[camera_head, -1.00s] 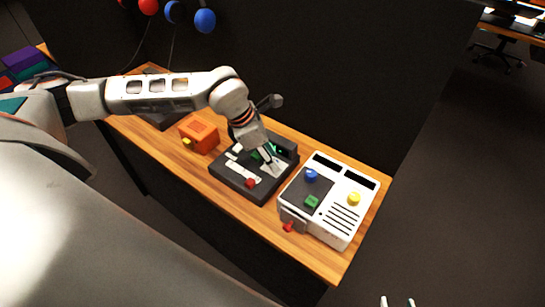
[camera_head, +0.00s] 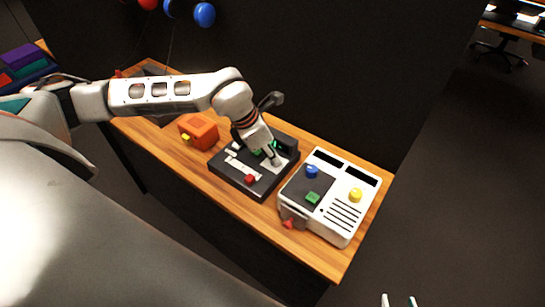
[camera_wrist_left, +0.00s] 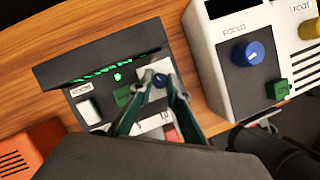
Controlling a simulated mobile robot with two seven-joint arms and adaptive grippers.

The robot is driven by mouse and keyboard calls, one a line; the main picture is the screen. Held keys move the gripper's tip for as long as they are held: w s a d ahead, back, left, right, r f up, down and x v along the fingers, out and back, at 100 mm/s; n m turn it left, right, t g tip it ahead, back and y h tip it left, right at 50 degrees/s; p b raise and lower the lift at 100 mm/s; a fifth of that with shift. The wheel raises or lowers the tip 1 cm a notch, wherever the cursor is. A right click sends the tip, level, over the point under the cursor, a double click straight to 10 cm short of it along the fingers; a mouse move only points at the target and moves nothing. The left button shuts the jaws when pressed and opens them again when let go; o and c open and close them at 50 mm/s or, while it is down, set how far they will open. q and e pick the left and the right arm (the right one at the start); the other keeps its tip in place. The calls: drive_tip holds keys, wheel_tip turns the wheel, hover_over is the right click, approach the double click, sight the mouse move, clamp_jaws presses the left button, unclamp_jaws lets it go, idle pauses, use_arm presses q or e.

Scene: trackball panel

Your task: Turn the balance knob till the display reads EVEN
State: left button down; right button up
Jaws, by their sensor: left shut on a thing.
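The black panel (camera_head: 226,167) sits on the wooden table, left of the white console. Its balance knob (camera_wrist_left: 160,80) is small and dark blue, on a pale plate in the left wrist view. My left gripper (camera_wrist_left: 159,82) is shut on this knob, one finger on each side; the fingers partly hide it and the label below. The display (camera_wrist_left: 100,73) shows green characters too slanted to read, with a lit green dot beside it. In the head view, my left gripper (camera_head: 276,161) reaches down onto the panel. My right gripper (camera_head: 398,301) shows only two separated fingertips at the bottom edge.
The white console (camera_head: 345,215) with blue, green and yellow controls stands close on the right. An orange box (camera_head: 199,131) stands left of the panel. The panel also carries a red control (camera_head: 250,180), a white switch (camera_wrist_left: 88,111) and a green button (camera_wrist_left: 122,95).

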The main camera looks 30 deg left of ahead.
use_arm(q)
drive_tip(key=shift+d+f+n+b, duration=0.1)
drive_tip(key=shift+n+b, duration=0.25)
drive_tip(key=shift+n, duration=0.35)
drive_tip(key=shift+t, duration=0.3)
use_arm(e)
drive_tip(key=shift+s+f, duration=0.1)
drive_tip(key=shift+f, duration=0.7)
drive_tip(key=shift+r, duration=0.1)
use_arm(q)
drive_tip(key=c, duration=1.9)
unclamp_jaws()
use_arm(e)
drive_tip(key=shift+r, duration=0.15)
use_arm(q)
drive_tip(key=shift+r, duration=0.2)
drive_tip(key=v, duration=1.2)
drive_tip(key=shift+w+d, duration=0.1)
drive_tip(key=shift+d, duration=0.1)
